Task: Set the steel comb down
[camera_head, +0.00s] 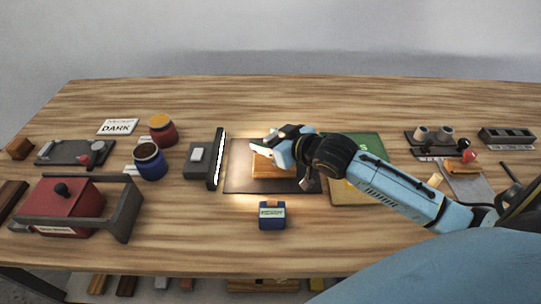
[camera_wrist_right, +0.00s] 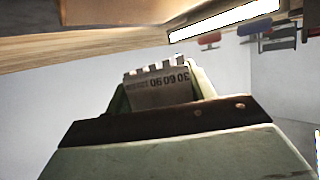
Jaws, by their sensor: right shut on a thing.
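My right gripper (camera_head: 268,144) reaches in from the right and is over a wooden block (camera_head: 266,167) on a dark mat (camera_head: 236,178). In the right wrist view, its jaws (camera_wrist_right: 165,85) are shut on the steel comb (camera_wrist_right: 168,88), a flat grey plate with short teeth along its upper edge and the marks 30, 60, 90. The comb's lower part is hidden between the fingers. In the head view the comb is too small to make out clearly. I cannot tell whether it touches the block. My left gripper is not in view.
A lit lamp bar (camera_head: 219,158) stands left of the mat, with two jars (camera_head: 150,161) (camera_head: 162,129) beyond it. A small blue box (camera_head: 271,215) stands in front. A green panel (camera_head: 366,146) lies right. A tool tray (camera_head: 425,149) and slotted rack (camera_head: 507,137) are far right.

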